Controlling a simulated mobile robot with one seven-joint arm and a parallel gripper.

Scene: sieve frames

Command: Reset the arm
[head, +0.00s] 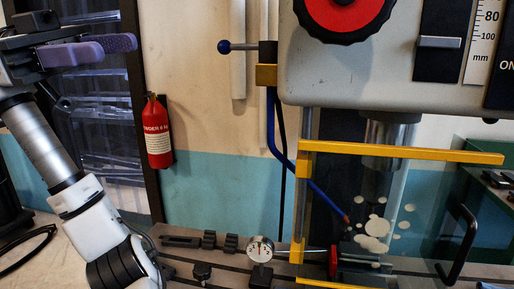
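My gripper (119,47) is at the upper left of the head view, at the end of my raised arm. Its two purple fingers point right, and their tips show apart, one behind the other. I see nothing held between them. My white and grey arm rises from the lower left up to it. The gripper is in front of a dark-framed cabinet with clear drawers (100,110), with no visible contact.
A red fire extinguisher (156,132) hangs on the wall right of my arm. A drilling machine (400,60) with a yellow-framed clear guard (400,152) fills the right. A dial gauge (261,250) stands on its slotted bed. A black cable or hose loop (28,248) lies lower left.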

